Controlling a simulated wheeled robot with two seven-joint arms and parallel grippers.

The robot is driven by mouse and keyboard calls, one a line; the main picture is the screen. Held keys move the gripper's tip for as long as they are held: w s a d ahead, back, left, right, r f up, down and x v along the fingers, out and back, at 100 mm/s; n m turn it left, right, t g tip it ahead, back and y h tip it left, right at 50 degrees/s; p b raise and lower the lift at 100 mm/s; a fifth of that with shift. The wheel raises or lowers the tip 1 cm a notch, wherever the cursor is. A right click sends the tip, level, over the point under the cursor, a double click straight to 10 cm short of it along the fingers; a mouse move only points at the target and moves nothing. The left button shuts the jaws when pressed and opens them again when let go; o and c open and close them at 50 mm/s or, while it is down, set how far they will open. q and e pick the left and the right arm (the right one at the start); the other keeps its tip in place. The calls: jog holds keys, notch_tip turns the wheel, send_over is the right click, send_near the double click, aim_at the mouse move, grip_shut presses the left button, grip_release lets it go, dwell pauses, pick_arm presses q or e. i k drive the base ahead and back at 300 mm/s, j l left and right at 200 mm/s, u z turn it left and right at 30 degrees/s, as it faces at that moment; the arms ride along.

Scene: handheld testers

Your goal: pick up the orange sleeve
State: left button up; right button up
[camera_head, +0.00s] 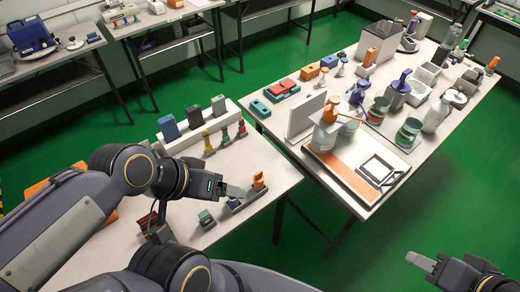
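A small orange upright piece (258,181) stands at the right end of a grey holder (243,201) near the right edge of the left table; it may be the orange sleeve, but it is too small to be sure. My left gripper (235,191) reaches in from the left, with its pale fingertips just left of this orange piece and over the holder. I cannot tell whether they touch it or how far apart the fingers are. My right gripper (419,261) is at the lower right over the green floor, away from both tables; nothing shows in it.
Grey and blue boxes stand on a white rack (199,128), with small coloured testers before it. A green-topped block (206,218) is left of the holder. The right table (377,212) is crowded with jars, tools and boxes. Green floor lies between the tables.

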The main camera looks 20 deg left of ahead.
aim_at(258, 187)
jog(key=u, duration=0.85)
jog(key=l+u, duration=0.1)
jog(key=u, duration=0.3)
jog(key=l+u, duration=0.15)
jog(key=u, duration=0.25)
jog(key=l+u, duration=0.1)
jog(key=u, duration=0.3)
jog(key=l+u, duration=0.1)
jog(key=u, duration=0.3)
jog(key=k+l, duration=0.2)
